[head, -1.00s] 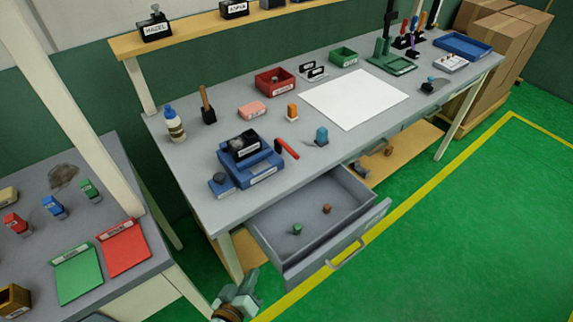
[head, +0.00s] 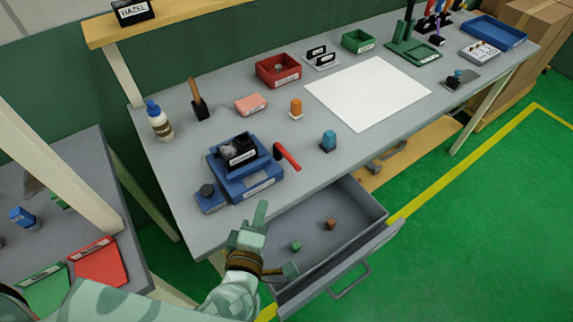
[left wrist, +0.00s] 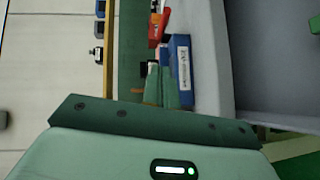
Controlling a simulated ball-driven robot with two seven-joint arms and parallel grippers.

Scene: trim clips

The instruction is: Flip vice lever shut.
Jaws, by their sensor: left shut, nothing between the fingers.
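The vice is a blue block (head: 243,183) with a black top part, standing near the front left edge of the workbench. Its red lever (head: 288,157) sticks out at its right side, raised at a slant. In the left wrist view the blue vice (left wrist: 182,58) and the red lever (left wrist: 158,25) show beyond the fingertips. My left gripper (head: 260,214) is shut and empty, just in front of the bench edge and below the vice, apart from it. My right gripper is in neither view.
An open drawer (head: 365,252) with a green and a brown block juts out right of my left gripper. A blue knobbed item (head: 209,197) sits left of the vice, a teal block (head: 328,140) to its right. White paper (head: 368,93) lies behind.

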